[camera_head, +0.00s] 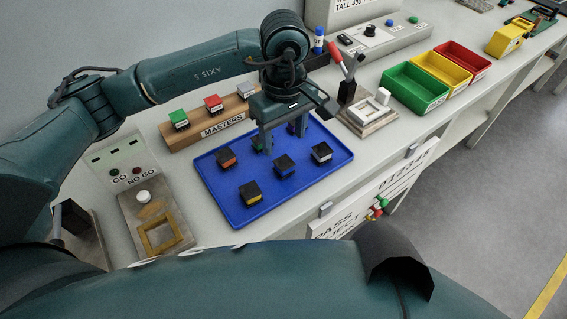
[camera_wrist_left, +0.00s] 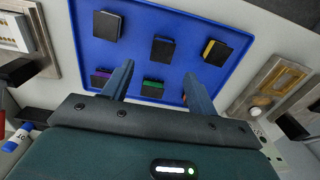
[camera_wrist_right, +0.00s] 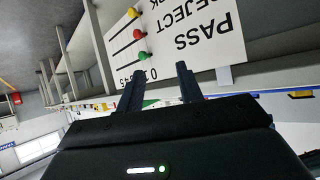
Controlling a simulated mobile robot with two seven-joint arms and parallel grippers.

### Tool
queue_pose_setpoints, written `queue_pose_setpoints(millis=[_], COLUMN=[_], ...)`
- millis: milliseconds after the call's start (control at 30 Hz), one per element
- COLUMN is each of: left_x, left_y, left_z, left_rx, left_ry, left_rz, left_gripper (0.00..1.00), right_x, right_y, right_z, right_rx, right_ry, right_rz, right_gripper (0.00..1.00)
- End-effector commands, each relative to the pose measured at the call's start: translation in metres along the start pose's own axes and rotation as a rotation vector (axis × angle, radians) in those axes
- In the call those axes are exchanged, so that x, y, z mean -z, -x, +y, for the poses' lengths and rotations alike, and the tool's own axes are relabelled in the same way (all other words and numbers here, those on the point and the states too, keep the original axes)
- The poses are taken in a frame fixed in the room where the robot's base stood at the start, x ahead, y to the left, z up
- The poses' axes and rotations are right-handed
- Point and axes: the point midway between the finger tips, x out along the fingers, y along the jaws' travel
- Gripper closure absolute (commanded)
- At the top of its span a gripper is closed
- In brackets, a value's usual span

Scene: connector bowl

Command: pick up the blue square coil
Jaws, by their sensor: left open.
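The blue square coil (camera_head: 285,166) is a dark block with a blue band at its lower edge. It sits in the middle of the front row on the blue tray (camera_head: 240,219). It also shows in the left wrist view (camera_wrist_left: 162,49), where its band barely stands out from the tray. My left gripper (camera_head: 284,138) is open and empty, fingers pointing down over the tray, just behind the coil. In the left wrist view its fingertips (camera_wrist_left: 158,70) are apart, with the coil beyond them. My right gripper (camera_wrist_right: 160,72) is open and empty, away from the tray.
Yellow (camera_head: 251,194), white (camera_head: 321,153) and orange (camera_head: 227,158) coils stand near the blue one. Green (camera_wrist_left: 152,89) and purple (camera_wrist_left: 101,79) coils sit under my left gripper. A MASTERS rack (camera_head: 222,126) stands behind the tray; a fixture with a red lever (camera_head: 370,114) is right.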

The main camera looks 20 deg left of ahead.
Motion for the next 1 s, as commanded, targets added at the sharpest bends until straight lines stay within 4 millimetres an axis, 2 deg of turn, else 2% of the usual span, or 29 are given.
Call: queue_pose_setpoints(millis=[100, 333, 600, 867, 1000], left_x=[-0.001, -0.003, -0.005, -0.005, -0.005], left_y=[-0.015, -0.032, -0.069, -0.074, -0.074], left_z=[0.000, -0.002, -0.003, -0.003, -0.003], left_rx=[0.002, 0.003, 0.001, -0.002, -0.002], left_ry=[0.001, 0.001, 0.001, 0.000, 0.000], left_rz=[-0.002, -0.005, -0.004, -0.003, -0.003], left_gripper=[0.42, 0.42, 0.42, 0.42, 0.51], right_x=[0.001, 0.002, 0.001, -0.002, -0.002], right_y=[0.000, 0.001, 0.004, 0.003, 0.003], right_z=[0.002, 0.003, 0.005, 0.006, 0.007], right_rx=[-0.005, -0.011, -0.022, -0.025, -0.025], right_ry=[0.001, -0.009, -0.019, -0.018, -0.017], right_rz=[-0.004, -0.012, -0.031, -0.037, -0.037], right_gripper=[0.64, 0.64, 0.64, 0.64, 0.64])
